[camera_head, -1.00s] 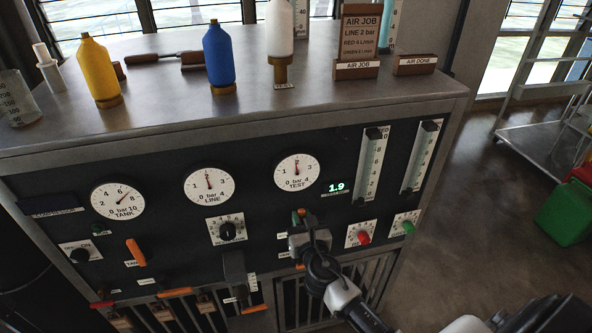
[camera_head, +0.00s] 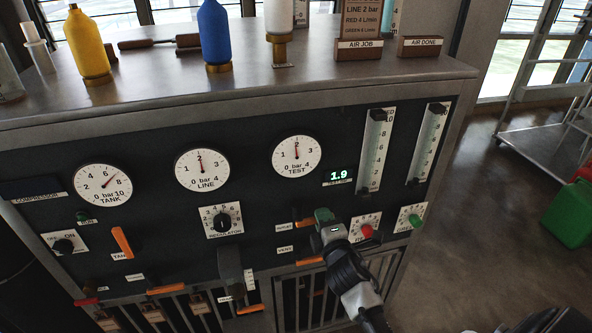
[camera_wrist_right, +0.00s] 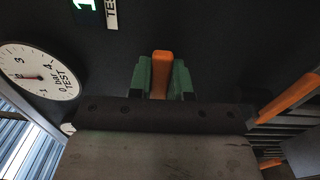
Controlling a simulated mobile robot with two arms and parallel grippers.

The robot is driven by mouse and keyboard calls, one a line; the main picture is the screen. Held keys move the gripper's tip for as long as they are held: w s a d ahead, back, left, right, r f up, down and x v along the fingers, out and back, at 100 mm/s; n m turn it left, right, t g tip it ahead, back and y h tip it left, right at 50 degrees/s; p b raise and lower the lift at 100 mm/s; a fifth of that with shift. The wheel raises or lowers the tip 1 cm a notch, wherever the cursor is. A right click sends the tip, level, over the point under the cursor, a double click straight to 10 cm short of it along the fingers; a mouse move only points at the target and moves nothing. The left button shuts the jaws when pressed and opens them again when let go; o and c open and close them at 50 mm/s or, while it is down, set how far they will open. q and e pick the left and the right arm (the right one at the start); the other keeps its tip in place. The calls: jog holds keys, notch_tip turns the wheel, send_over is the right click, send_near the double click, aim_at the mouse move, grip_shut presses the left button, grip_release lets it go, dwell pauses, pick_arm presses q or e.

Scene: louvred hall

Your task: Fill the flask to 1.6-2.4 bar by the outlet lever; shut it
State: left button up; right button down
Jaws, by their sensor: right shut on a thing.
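My right gripper (camera_head: 324,216) is at the panel, its green fingertips shut on the orange outlet lever (camera_head: 303,224). The lever lies roughly sideways, its free part hidden by the fingers. In the right wrist view the orange lever (camera_wrist_right: 161,65) shows between the green fingers (camera_wrist_right: 160,82). A white flask (camera_head: 279,14) stands upright on a brass fitting on the bench top, its top cut off. The TEST gauge (camera_head: 297,156) needle points near 2, and the green readout (camera_head: 339,175) shows 1.9. My left gripper is not in view.
The vent lever (camera_head: 310,261) lies sideways just below. Red (camera_head: 367,231) and green (camera_head: 415,221) knobs are to the right. The LINE gauge (camera_head: 202,169) reads near 2. Yellow (camera_head: 88,45) and blue (camera_head: 214,38) bottles stand on top.

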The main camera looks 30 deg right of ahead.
jog(key=c, duration=1.3)
grip_release()
jog(key=shift+s+a+f+m+p, duration=0.1)
jog(key=shift+a+f+m+p, duration=0.05)
jog(key=shift+f+m+p, duration=0.2)
jog(key=shift+c, duration=0.2)
jog(key=o, duration=0.4)
jog(key=shift+r, duration=0.15)
jog(key=v, duration=0.6)
jog(key=shift+s+a+r+p, duration=0.1)
jog(key=shift+s+p, duration=0.25)
jog(key=shift+p, duration=0.05)
